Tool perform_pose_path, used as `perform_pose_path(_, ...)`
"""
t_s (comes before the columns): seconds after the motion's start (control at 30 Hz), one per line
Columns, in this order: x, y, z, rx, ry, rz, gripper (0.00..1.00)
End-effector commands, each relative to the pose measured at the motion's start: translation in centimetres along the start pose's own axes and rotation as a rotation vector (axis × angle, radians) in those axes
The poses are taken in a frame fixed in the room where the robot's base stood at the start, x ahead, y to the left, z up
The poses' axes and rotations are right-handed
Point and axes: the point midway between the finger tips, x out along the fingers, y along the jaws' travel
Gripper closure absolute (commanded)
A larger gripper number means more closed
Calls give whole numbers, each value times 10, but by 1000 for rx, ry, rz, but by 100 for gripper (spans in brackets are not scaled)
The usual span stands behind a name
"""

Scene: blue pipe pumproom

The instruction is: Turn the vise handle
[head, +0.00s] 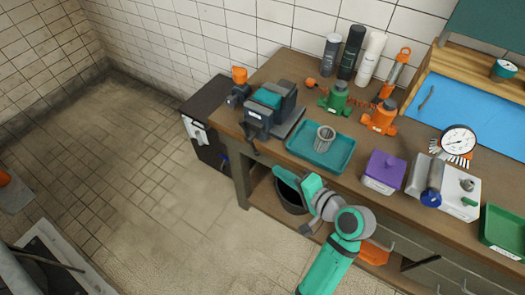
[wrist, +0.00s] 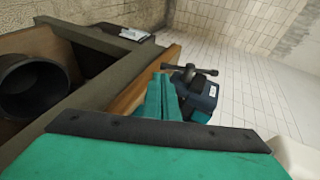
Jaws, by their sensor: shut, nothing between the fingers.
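The vise (head: 262,115), dark grey-blue with a teal part on top, sits at the left end of the workbench. Its dark handle (head: 249,140) hangs at the front, over the bench edge. In the wrist view the vise (wrist: 202,90) is just beyond my fingers, and the handle (wrist: 190,69) shows as a dark bar with knobbed ends. My teal gripper (head: 281,173) is shut and empty, in front of the bench, below and to the right of the handle in the head view. The fingers (wrist: 163,98) also show in the wrist view, apart from the handle; they hide part of the vise.
A teal tray (head: 336,163) with a grey cylinder stands right of the vise. Green (head: 336,98) and orange (head: 382,117) jacks stand behind it. A black bucket (head: 291,198) is under the bench.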

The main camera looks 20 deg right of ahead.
Motion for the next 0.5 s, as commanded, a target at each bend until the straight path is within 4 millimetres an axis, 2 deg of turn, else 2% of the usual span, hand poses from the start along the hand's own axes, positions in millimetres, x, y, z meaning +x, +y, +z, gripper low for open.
perform_pose_path(0.03,-11,-10,-11,-4,-15,-6,100)
perform_pose_path(0.1,-23,-19,-17,-5,-45,-6,100)
perform_pose_path(0.27,-43,-32,-25,-12,-89,-2,100)
perform_pose_path(0.37,-46,-34,-26,-15,-103,0,100)
perform_pose_path(0.5,-36,-34,-24,-14,-108,2,100)
